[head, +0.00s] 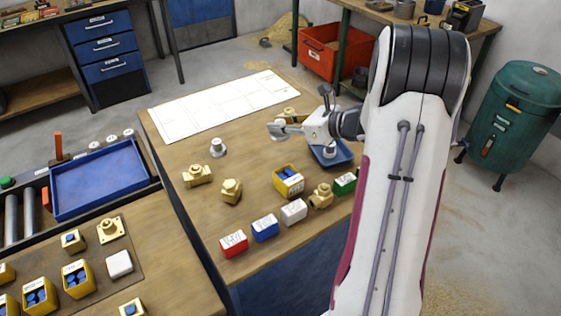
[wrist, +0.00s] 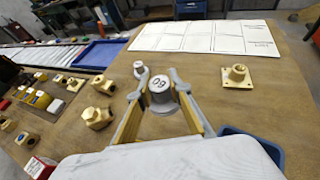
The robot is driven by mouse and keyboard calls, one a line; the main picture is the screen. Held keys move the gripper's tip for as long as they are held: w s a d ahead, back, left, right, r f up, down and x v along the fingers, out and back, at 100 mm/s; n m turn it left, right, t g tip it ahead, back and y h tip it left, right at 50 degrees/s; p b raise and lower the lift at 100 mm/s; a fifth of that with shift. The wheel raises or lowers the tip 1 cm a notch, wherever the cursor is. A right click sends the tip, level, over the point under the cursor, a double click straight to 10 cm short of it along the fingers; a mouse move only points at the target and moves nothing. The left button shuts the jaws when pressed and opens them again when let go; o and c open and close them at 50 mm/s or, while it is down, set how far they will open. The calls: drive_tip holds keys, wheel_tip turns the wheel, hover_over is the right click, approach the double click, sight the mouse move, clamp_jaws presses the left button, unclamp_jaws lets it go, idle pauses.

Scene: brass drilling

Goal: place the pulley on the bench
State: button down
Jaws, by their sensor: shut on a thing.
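My gripper (head: 279,124) is shut on a grey, round, tapered piece marked 60, which I take to be the pulley (wrist: 160,94). In the wrist view it sits between the two fingertips, with its marked face toward the camera. In the head view the pulley (head: 276,131) shows as a small silvery shape at the fingertips. The wooden bench (head: 225,118) lies below it; I cannot tell whether the pulley touches it. A second grey piece with a knob (head: 217,148) stands on the bench to the left of the gripper.
A brass flanged fitting (wrist: 237,77) and a white sheet (head: 225,103) lie near the gripper. A blue tray (head: 344,155) is under my wrist. Brass fittings (head: 198,175) and labelled boxes (head: 233,243) fill the front. Bare bench shows between the sheet and the fittings.

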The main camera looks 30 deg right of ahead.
hover_over(281, 161)
drive_tip(key=shift+a+f, duration=0.1)
drive_tip(key=shift+f, duration=3)
drive_tip(key=shift+f, duration=1.85)
drive_tip(key=shift+f, duration=0.2)
drive_tip(key=c, duration=2.1)
unclamp_jaws()
drive_tip(key=shift+c, duration=0.2)
drive_tip(key=shift+r, duration=0.15)
drive_tip(key=v, duration=1.2)
drive_tip(key=shift+r, duration=0.15)
